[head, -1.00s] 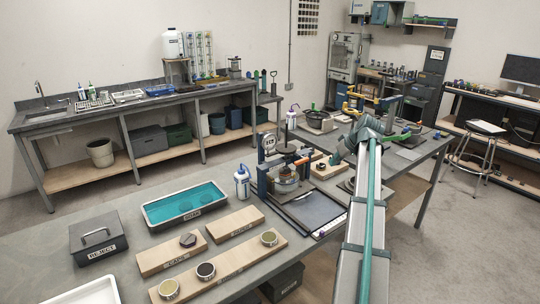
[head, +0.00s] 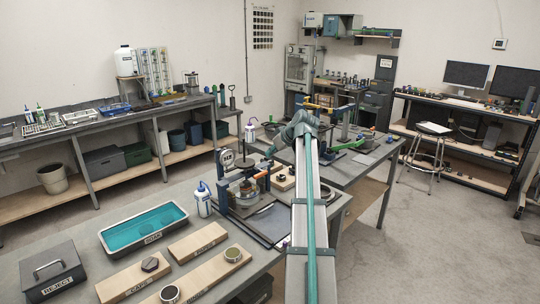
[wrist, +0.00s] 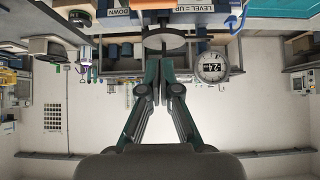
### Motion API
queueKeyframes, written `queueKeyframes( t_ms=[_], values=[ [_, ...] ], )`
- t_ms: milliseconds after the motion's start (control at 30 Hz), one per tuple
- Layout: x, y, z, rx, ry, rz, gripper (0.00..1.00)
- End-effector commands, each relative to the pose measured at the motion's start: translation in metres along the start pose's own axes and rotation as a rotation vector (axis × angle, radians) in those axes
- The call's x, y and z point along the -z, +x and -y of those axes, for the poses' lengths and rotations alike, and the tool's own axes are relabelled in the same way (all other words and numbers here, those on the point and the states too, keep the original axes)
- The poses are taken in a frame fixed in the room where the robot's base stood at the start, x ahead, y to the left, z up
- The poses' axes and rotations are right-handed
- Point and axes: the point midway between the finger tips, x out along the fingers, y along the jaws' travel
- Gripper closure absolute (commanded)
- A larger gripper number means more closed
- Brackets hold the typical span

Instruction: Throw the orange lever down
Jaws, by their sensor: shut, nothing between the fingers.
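A small orange part (head: 262,173), which looks like the orange lever, shows at the right side of the dial-topped apparatus (head: 240,178). Its exact shape and angle are too small to tell. My gripper (head: 268,151) is above and beside the apparatus in the head view. In the wrist view its teal fingers (wrist: 156,84) meet at the tips, empty, apart from the disc.
A round dial (wrist: 212,67) stands right of my fingers in the wrist view. A white bottle (head: 202,199), a teal-filled tray (head: 117,251) and wooden boards (head: 198,241) lie left of the apparatus. A green part (head: 349,145) stands on the table behind my arm.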

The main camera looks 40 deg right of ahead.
Motion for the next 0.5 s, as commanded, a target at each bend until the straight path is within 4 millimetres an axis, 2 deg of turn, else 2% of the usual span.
queueKeyframes(
  t_ms=[400,500],
  values=[
    [0.002,0.079,0.0,0.002,0.0,0.003,1.0],
    [-0.01,0.088,0.001,0.001,0.002,0.003,1.0]
  ],
)
